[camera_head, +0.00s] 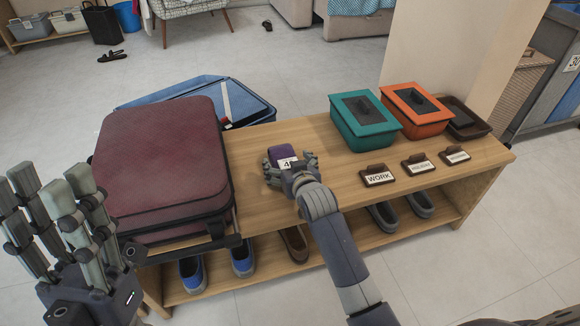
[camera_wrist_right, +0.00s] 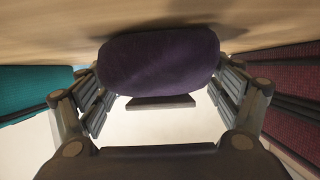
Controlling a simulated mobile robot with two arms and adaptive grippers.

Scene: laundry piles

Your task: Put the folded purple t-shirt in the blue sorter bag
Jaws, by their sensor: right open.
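The folded purple t-shirt (camera_head: 282,153) is a small rounded bundle on the wooden bench, near its middle. My right gripper (camera_head: 290,166) is at the bundle's near side, its fingers open. In the right wrist view the purple bundle (camera_wrist_right: 158,62) lies between the spread fingers, with gaps at the sides; firm contact cannot be told. A sorter with grey and blue fabric bags stands at the far right, partly cut off; its blue bag (camera_head: 570,103) shows at the edge. My left gripper (camera_head: 62,205) is at the left, fingers spread and empty.
A maroon suitcase (camera_head: 162,165) covers the bench's left end, with an open blue case (camera_head: 245,103) behind it. Teal (camera_head: 364,127), orange (camera_head: 416,120) and brown (camera_head: 463,115) boxes stand right, behind three label signs. Shoes fill the lower shelf. A pillar rises behind the boxes.

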